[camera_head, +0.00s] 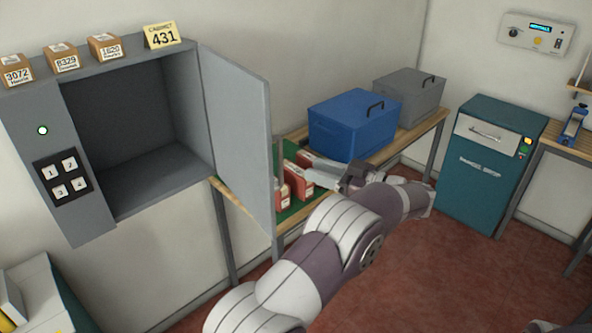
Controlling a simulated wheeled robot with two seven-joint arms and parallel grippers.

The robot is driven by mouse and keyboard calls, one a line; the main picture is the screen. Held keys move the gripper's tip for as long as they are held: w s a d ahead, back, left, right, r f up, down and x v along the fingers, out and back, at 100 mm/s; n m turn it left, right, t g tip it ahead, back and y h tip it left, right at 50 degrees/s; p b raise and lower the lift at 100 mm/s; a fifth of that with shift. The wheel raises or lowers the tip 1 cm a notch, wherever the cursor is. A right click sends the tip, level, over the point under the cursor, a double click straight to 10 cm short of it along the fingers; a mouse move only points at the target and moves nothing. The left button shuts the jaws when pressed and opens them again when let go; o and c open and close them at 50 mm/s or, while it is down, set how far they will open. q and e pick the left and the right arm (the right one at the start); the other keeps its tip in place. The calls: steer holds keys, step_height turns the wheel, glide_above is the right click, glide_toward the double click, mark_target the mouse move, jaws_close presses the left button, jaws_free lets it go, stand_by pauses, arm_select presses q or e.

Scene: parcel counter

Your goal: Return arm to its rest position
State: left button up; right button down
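My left arm comes in from the bottom and reaches over the wooden bench. My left gripper (324,176) points left, close to the red boxes (283,190) on the bench's green mat. Its fingers are small and partly overlap the boxes in the picture, so I cannot tell whether they are open or shut, or whether they touch a box. My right gripper is not in view.
The grey cabinet (90,190) at left has its door (238,130) open toward the bench; its inside looks empty. A blue lidded box (352,128) and a grey one (410,95) stand behind my gripper. A teal machine (480,185) stands at right.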

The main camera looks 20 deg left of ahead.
arm_select(q)
steer(key=shift+s+d, duration=0.1)
steer(key=shift+d, duration=0.8)
